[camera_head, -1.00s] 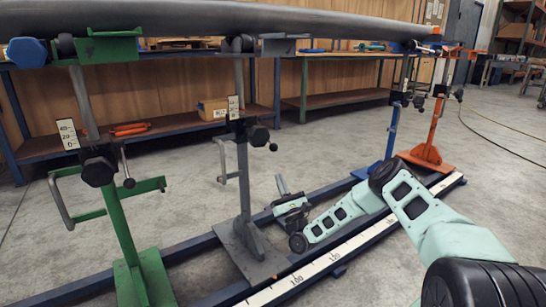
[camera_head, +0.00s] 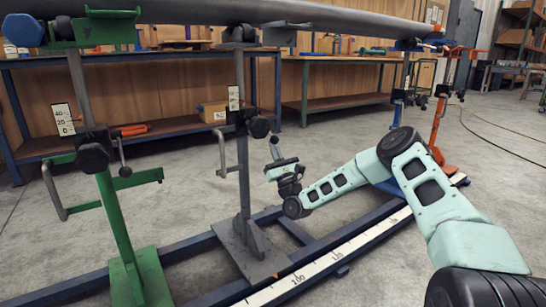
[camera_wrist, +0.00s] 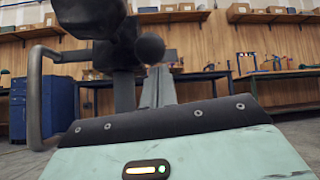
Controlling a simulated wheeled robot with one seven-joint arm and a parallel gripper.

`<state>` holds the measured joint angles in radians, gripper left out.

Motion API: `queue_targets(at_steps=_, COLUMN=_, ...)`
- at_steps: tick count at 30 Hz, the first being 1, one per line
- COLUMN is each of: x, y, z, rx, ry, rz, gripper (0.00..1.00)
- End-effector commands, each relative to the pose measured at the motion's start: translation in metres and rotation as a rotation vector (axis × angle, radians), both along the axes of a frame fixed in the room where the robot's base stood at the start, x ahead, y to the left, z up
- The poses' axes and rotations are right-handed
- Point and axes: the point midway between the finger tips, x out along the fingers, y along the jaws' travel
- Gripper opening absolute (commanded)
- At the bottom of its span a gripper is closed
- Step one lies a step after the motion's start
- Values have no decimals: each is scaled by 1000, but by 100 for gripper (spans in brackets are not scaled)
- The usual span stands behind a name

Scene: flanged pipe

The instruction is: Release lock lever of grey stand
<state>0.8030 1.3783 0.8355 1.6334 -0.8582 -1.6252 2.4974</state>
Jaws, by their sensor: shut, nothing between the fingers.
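The grey stand (camera_head: 243,185) stands upright under the pipe, left of my arm in the head view. Its dark clamp knob (camera_head: 258,127) is at mid height, and in the wrist view the knob (camera_wrist: 88,18) fills the upper left. The lock lever's ball end (camera_wrist: 150,48) shows just beyond my fingertips in the wrist view. My gripper (camera_head: 276,150) points up, shut and empty, close to the lever's ball. The fingers (camera_wrist: 158,88) show as a narrow grey wedge. I cannot tell whether they touch the ball.
The grey pipe (camera_head: 200,12) runs overhead across the stands. A green stand (camera_head: 117,220) is at left; blue and orange (camera_head: 437,125) stands are farther right. The grey stand's bent handle (camera_wrist: 35,95) is left of my gripper. A blue floor rail with scale (camera_head: 345,248) runs below.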

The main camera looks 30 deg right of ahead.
Motion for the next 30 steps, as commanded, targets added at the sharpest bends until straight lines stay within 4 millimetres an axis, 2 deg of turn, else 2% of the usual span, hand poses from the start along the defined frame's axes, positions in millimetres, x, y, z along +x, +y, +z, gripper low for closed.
queue_targets(at_steps=16, x=-5, y=1, z=4, rx=0, ry=3, rz=-1, gripper=0)
queue_targets(at_steps=30, x=-12, y=0, z=13, rx=-2, ry=73, rz=-1, gripper=0)
